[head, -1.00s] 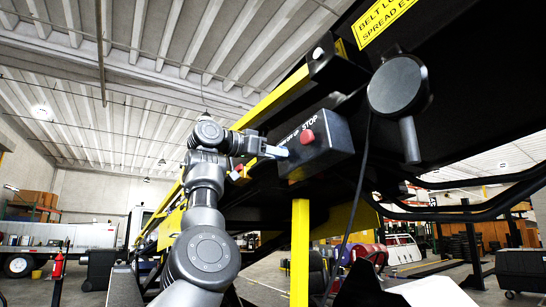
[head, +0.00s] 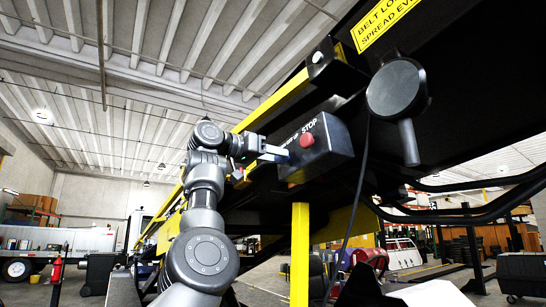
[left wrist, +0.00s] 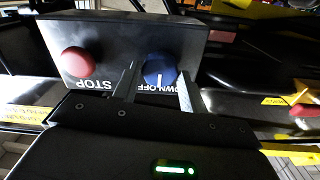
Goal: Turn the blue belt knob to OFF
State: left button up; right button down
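The blue belt knob (left wrist: 160,66) is on the front of a black control box (head: 330,150), right of the red STOP button (left wrist: 78,62) in the left wrist view. White letters reading "DOWN" and "OFF" show at its near edge, partly covered. A white line on the knob points down in that view, beside the letters. My left gripper (left wrist: 157,74) has one finger on each side of the knob, with a small gap visible on the left side. In the head view the left gripper (head: 280,153) reaches the box's left end and the knob is hidden. My right gripper is not in view.
The red button (head: 306,140) is close to my left fingers. A yellow post (head: 300,250) stands below the box. A black round part with a handle (head: 397,90) and a hanging cable (head: 362,190) are to the right. Dark loader frame surrounds the box.

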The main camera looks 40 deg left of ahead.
pick_arm(q)
jog(key=o, duration=0.3)
jog(key=shift+b+v, duration=2.15)
jog(key=shift+v, duration=3.25)
